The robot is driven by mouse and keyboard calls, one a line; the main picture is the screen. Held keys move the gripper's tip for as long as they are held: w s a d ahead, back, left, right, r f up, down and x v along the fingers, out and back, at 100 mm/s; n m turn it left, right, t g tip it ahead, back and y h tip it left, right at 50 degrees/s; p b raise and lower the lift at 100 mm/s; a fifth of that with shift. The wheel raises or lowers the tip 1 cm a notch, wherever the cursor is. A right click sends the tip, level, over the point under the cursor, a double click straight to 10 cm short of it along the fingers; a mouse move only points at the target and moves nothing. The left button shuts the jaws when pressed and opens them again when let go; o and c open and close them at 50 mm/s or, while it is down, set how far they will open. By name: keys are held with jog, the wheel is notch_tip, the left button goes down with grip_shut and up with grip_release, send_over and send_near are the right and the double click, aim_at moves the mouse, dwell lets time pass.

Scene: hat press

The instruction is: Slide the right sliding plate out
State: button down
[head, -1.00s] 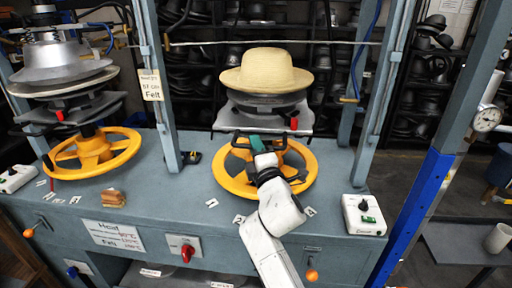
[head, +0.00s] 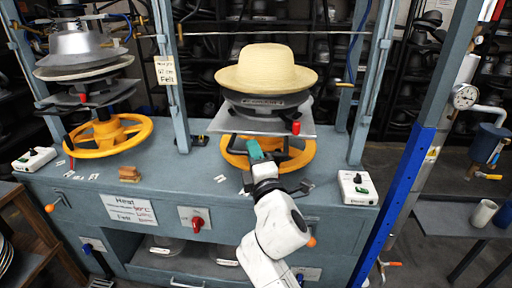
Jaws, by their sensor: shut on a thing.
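The right sliding plate (head: 222,121) is a flat grey plate under the straw hat (head: 265,72) and its dark round mould (head: 262,110). A red knob (head: 296,127) stands at its front right. A dark handle bar hangs at the plate's front, partly hidden by my gripper. My gripper (head: 256,151), with teal fingertips, is shut at this handle, just below the plate's front edge and in front of the yellow handwheel (head: 305,158). The exact contact is too small to see.
A second press with its own yellow wheel (head: 140,132) stands at the left. A white control box (head: 357,188) sits at the bench's right corner. A blue-and-grey post (head: 405,190) rises at the right. A red switch (head: 196,221) is on the bench front.

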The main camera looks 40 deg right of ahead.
jog(key=s+a+b, duration=0.1)
jog(key=s+a, duration=0.5)
jog(key=a, duration=0.1)
jog(key=shift+a+f+b, duration=0.15)
jog(key=shift+a+b, duration=0.15)
jog(key=shift+b, duration=0.1)
jog(key=c, duration=1.1)
grip_release()
jog(key=shift+a, duration=0.15)
jog(key=shift+b+v, duration=1.6)
jog(key=shift+v, duration=3.85)
